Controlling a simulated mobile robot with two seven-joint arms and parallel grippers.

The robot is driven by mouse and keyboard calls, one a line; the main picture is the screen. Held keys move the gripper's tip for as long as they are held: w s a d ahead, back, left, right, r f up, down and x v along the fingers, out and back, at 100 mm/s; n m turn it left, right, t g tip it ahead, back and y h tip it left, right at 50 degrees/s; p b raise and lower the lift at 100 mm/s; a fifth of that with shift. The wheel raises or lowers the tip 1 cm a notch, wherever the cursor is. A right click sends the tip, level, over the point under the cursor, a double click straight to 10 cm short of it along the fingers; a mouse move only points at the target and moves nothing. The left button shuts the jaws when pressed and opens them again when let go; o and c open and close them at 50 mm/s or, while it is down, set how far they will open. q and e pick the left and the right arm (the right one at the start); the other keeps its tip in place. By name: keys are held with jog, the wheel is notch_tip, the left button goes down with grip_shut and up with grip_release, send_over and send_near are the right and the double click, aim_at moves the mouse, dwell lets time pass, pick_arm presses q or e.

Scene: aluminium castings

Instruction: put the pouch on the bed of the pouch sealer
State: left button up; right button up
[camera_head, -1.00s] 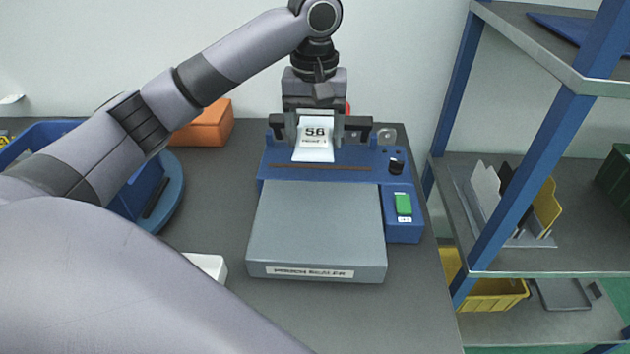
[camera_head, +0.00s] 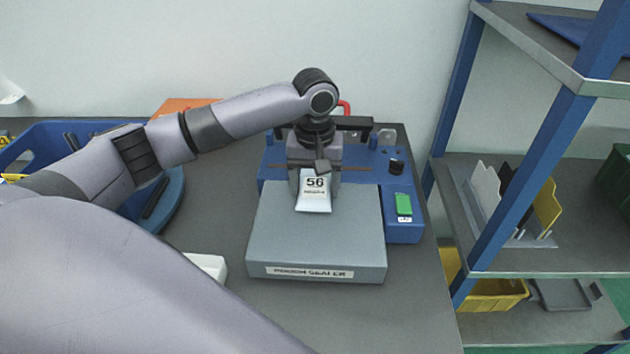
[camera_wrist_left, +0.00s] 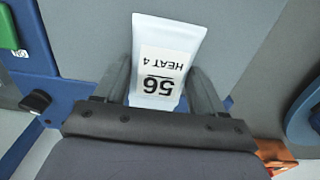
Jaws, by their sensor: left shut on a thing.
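The pouch (camera_head: 314,201) is white with a label reading 56 and HEAT 4; it also shows in the left wrist view (camera_wrist_left: 168,45). My left gripper (camera_head: 315,188) is shut on the pouch, with one finger on each side of it. The pouch sealer (camera_head: 404,168) is blue at the back, with a grey bed (camera_head: 315,240) in front. In the head view the pouch is over the back part of the bed. I cannot tell whether it touches the bed. My right gripper is not in view.
A green switch (camera_head: 403,204) and a black knob (camera_head: 396,167) are at the sealer's right. A blue bin (camera_head: 40,140) and an orange box (camera_head: 180,104) stand to the left. A white object (camera_head: 208,265) lies left of the bed. A blue-framed shelf (camera_head: 520,170) stands at right.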

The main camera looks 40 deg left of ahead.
aim_at(315, 187)
pick_arm(q)
jog(key=o, duration=1.1)
jog(key=shift+f, duration=0.1)
notch_tip(315, 187, up, 12)
jog(key=shift+r, duration=0.15)
